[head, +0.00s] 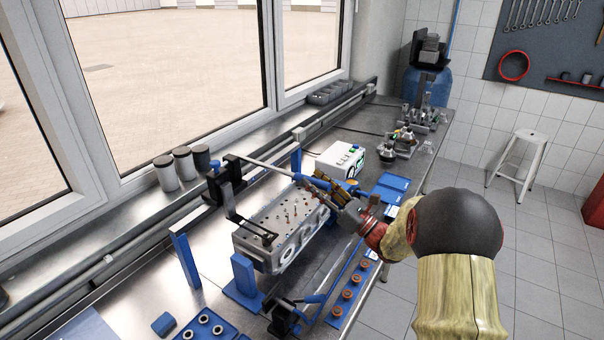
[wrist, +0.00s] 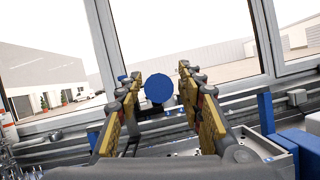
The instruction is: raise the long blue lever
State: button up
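The long lever has a pale metal rod and a blue grip (head: 313,183). In the head view it reaches from a black pivot block at the left across above the metal cylinder head (head: 285,224), close to level. My gripper (head: 318,186) is at the grip end, over the right part of the cylinder head. In the wrist view the grip's round blue end (wrist: 158,88) shows between the two open fingers of my gripper (wrist: 158,95), with a gap on both sides. The fingers partly hide the grip in the head view.
Blue posts (head: 185,260) stand around the cylinder head. A shorter blue-handled lever (head: 310,299) and a blue strip with brown rings (head: 347,294) are in front. A white device (head: 341,162) stands behind. Grey canisters (head: 165,172) line the window sill.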

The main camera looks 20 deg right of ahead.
aim_at(280, 171)
jog(key=shift+x, duration=2.3)
grip_shut()
